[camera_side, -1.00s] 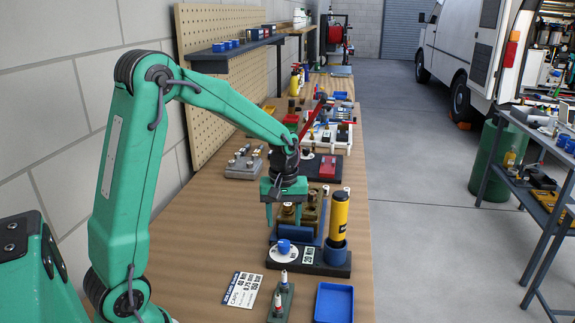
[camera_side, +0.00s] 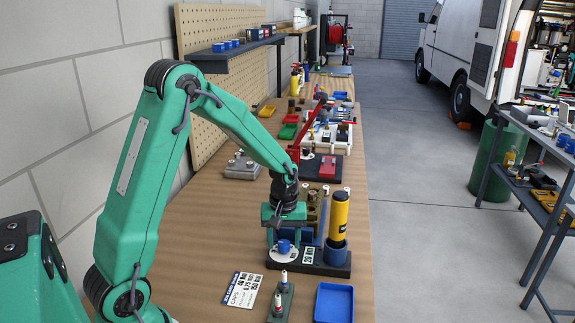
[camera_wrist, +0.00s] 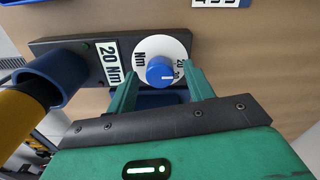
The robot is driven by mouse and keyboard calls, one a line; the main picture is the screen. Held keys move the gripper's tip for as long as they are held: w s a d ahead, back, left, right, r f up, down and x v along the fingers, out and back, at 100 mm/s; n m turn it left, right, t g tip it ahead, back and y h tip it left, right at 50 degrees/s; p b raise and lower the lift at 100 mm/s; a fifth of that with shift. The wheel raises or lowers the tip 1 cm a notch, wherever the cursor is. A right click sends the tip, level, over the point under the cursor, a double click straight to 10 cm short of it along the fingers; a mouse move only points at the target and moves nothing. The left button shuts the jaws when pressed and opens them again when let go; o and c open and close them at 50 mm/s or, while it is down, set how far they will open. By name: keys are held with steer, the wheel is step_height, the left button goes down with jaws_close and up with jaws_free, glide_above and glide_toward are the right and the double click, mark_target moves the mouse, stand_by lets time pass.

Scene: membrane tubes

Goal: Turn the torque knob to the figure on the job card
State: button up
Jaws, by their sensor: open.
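The blue torque knob (camera_side: 284,247) sits on a round white dial (camera_side: 279,257) on a dark base. The wrist view shows the knob (camera_wrist: 160,70) with a white pointer line, and part of the dial's figures. My gripper (camera_side: 285,238) is open, pointing down just over the knob. In the wrist view its two green fingertips (camera_wrist: 161,76) stand either side of the knob, with gaps; contact is not visible. A label (camera_side: 308,256) beside the dial reads 20 Nm. The job card (camera_side: 242,290) lies on the bench and reads 40 Nm, 0.75 mm and 150 bar.
A yellow cylinder (camera_side: 339,212) stands in a blue holder (camera_side: 335,253) right of the knob. A blue tray (camera_side: 334,303) and a green block with small white-topped parts (camera_side: 281,300) are in front. Brass parts stand close behind my gripper. Bare bench lies to the left.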

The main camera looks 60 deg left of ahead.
steer(key=c, duration=1)
steer(key=shift+m, duration=0.4)
steer(key=shift+o, duration=0.2)
steer(key=m, duration=1.1)
steer(key=shift+m, duration=1.9)
